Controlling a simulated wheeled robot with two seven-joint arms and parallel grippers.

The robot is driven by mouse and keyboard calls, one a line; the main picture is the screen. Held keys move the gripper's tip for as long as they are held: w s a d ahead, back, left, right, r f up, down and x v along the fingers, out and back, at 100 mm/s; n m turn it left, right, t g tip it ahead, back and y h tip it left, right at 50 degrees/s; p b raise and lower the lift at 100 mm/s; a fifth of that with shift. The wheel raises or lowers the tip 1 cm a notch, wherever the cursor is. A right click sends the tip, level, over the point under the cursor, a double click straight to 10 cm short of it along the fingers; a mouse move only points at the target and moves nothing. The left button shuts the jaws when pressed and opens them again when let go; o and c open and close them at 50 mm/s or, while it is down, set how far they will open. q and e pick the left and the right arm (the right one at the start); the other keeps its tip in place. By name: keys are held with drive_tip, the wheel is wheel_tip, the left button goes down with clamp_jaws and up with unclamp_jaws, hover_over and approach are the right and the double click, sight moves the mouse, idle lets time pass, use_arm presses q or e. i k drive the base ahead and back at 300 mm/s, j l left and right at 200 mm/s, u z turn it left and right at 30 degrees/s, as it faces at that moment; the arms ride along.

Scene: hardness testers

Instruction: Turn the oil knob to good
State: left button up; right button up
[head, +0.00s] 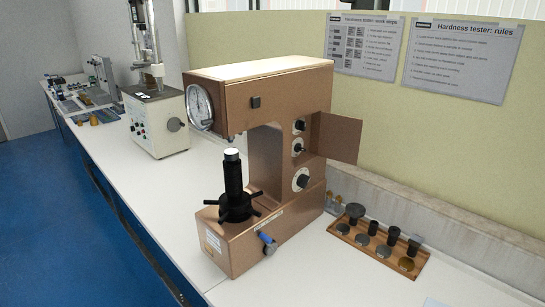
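A copper-brown hardness tester (260,85) stands on the white bench. Its side face carries a small black upper knob (299,125), a middle knob (297,148) just below it, and a larger lower knob (302,180) on a pale round dial. The knob labels are too small to read, so I cannot tell which is the oil knob or its setting. A brown side door (337,137) stands open to the right of the upper knobs. Neither of my grippers is in view.
A black spindle with a spoked handwheel (236,207) and a blue-handled lever (267,241) project at the front. A wooden tray (341,232) of anvils and discs lies to the right. A white tester (158,120) stands behind left. The front right bench (340,285) is clear.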

sight(298, 148)
drive_tip(key=z, duration=1.7)
drive_tip(key=k+j, duration=0.2)
drive_tip(key=j, duration=0.15)
drive_tip(key=k+j, duration=0.2)
drive_tip(key=j, duration=0.1)
